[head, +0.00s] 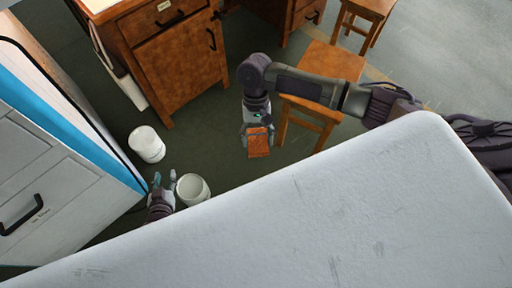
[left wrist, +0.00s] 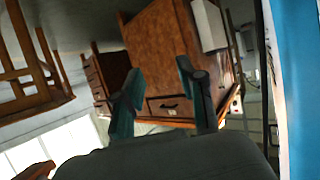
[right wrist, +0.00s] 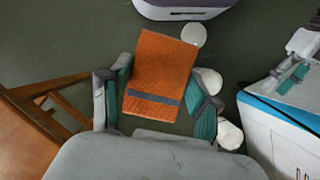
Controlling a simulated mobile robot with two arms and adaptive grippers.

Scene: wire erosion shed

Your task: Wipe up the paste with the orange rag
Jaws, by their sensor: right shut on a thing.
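My right gripper (head: 257,126) is shut on the orange rag (head: 259,147), which hangs out beyond the fingers above the dark floor. In the right wrist view the rag (right wrist: 160,70) lies between the fingers and shows a grey stripe near its held end. My left gripper (head: 163,182) is open and empty beside a white bucket (head: 193,190). Its two fingers stand apart in the left wrist view (left wrist: 162,95). I cannot make out the paste for certain. A pale round patch (right wrist: 193,35) shows in the right wrist view; I cannot tell what it is.
A second white bucket (head: 147,145) stands nearer the grey cabinet (head: 55,185) with the blue edge. A wooden stool (head: 327,75) is just right of my right gripper. A wooden desk (head: 180,70) stands behind. Dark floor is clear between desk and buckets.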

